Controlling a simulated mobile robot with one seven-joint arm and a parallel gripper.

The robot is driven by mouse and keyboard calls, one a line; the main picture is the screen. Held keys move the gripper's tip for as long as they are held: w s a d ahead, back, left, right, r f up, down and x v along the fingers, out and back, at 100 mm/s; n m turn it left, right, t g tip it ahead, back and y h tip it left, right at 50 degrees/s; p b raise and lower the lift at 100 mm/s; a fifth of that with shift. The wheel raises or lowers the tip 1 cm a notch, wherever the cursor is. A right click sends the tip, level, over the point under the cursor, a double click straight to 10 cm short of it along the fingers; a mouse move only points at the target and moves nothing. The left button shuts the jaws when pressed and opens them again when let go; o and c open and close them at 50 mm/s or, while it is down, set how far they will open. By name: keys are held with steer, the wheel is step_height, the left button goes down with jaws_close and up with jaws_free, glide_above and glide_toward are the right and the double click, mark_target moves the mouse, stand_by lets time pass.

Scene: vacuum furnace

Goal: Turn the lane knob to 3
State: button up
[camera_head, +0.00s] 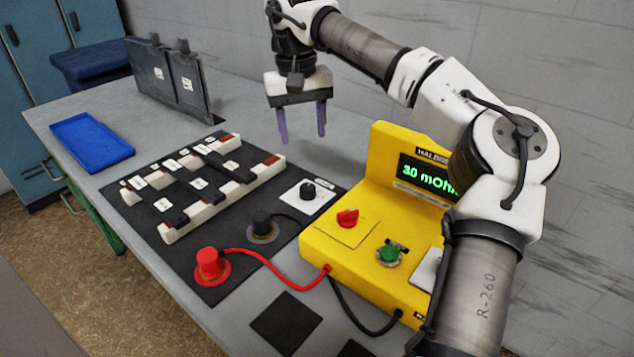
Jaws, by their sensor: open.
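A small black knob (308,190) sits on a white square plate (292,204) at the right end of the black board; it appears to be the lane knob, but its label and pointer are too small to read. My gripper (302,139) hangs above the table, pointing down, behind and above this knob. Its two purple fingers are apart with nothing between them. A red knob (347,217) and a green knob (389,252) are on the yellow meter (335,260). The meter's green display (425,178) reads about 30 mOhm, partly hidden by my arm.
White blocks with black bars (205,185) stand on the black board (200,267). A red plug (209,264) and a black plug (262,224) have cables to the meter. A blue tray (91,142) and dark upright plates (168,78) are farther back. Grey table is free around the tray.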

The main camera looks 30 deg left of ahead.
mark_target(307, 187)
steer(key=f, duration=1.3)
steer(key=shift+w+d+f, duration=0.1)
steer(key=shift+d+f, duration=0.15)
steer(key=c, duration=1)
